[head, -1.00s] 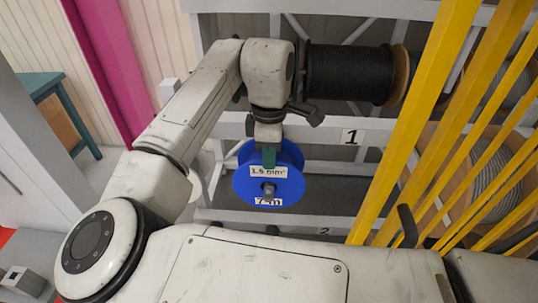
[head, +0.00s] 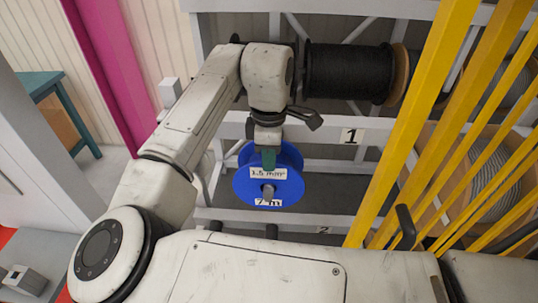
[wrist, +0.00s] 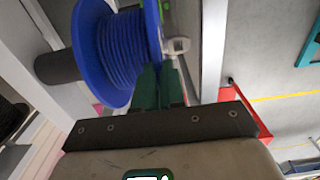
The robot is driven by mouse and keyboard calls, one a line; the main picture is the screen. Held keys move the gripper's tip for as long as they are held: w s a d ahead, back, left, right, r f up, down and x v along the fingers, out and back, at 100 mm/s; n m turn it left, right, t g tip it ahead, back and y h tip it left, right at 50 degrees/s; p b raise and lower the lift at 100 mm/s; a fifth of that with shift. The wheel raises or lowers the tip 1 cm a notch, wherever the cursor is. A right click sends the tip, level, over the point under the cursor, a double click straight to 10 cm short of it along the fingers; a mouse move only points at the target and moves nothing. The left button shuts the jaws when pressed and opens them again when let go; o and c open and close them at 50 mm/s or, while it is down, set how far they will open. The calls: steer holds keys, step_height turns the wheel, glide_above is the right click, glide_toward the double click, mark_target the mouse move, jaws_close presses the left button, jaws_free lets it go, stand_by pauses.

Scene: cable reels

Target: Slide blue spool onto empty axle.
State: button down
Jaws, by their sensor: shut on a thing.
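The blue spool (head: 285,188) hangs in front of the rack between labels 1 and 2, with white tags on its front flange. It also shows in the wrist view (wrist: 118,48), wound with blue cable. My gripper (head: 268,158) has green fingers shut on the near flange at its upper edge; they also show in the wrist view (wrist: 158,85). A grey stub shows at the spool's front centre. A dark cylinder (wrist: 57,67) lies in line with the spool's far side; I cannot tell whether it is the empty axle or touches the spool.
A black cable reel (head: 348,73) sits on the rack's upper level, close to my wrist. Yellow bars (head: 415,120) slant across the right, with grey cable reels (head: 495,170) behind them. The white rack rail (head: 320,130) runs behind the spool.

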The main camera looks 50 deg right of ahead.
steer(key=c, duration=1.1)
jaws_free()
steer(key=shift+c, duration=0.2)
step_height(320, 180, up, 11)
steer(key=shift+b, duration=0.35)
steer(key=shift+f, duration=0.1)
